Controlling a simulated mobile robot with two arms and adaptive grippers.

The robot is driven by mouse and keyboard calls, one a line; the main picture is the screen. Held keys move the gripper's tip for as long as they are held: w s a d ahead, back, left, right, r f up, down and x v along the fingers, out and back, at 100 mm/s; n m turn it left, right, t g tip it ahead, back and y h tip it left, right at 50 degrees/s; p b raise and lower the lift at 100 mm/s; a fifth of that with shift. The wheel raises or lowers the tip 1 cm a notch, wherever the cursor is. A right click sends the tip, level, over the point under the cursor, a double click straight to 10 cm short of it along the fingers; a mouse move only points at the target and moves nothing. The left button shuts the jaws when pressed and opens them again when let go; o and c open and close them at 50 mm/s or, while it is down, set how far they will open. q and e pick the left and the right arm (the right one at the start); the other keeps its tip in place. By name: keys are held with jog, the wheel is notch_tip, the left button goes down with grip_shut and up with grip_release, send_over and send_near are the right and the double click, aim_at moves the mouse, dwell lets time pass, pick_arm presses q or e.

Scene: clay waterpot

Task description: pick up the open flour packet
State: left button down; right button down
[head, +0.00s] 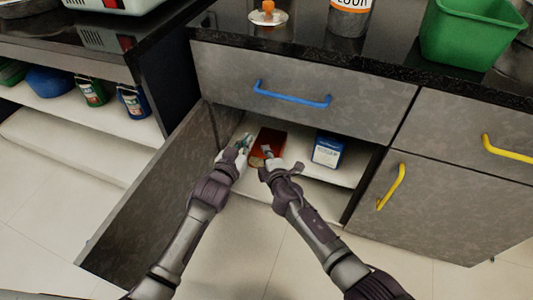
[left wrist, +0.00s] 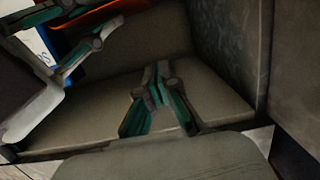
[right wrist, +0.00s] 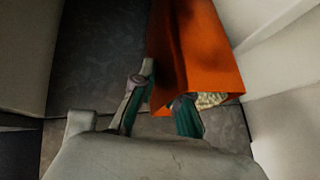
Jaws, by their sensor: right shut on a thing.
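The orange-red packet (head: 270,141) lies on the cabinet's upper inner shelf, its open end towards me. The right wrist view shows the packet (right wrist: 195,45) large, with pale grainy contents at its open end. My right gripper (head: 267,152) is at that end; in its wrist view the gripper (right wrist: 162,100) is shut on the packet's left edge, one finger on each side. My left gripper (head: 244,142) is just left of the packet, apart from it. In the left wrist view its fingers (left wrist: 158,88) are together and empty, with the packet's orange edge (left wrist: 98,16) at the top.
A blue-and-white box (head: 327,150) stands on the same shelf to the right. The open cabinet door (head: 150,200) bounds the left side. The drawer with a blue handle (head: 292,94) is above. A green bin (head: 462,35) stands on the counter.

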jog(key=shift+s+f, duration=0.2)
jog(key=shift+f, duration=0.25)
jog(key=shift+d, duration=0.1)
pick_arm(q)
jog(key=v, duration=1.2)
jog(key=shift+r, duration=0.1)
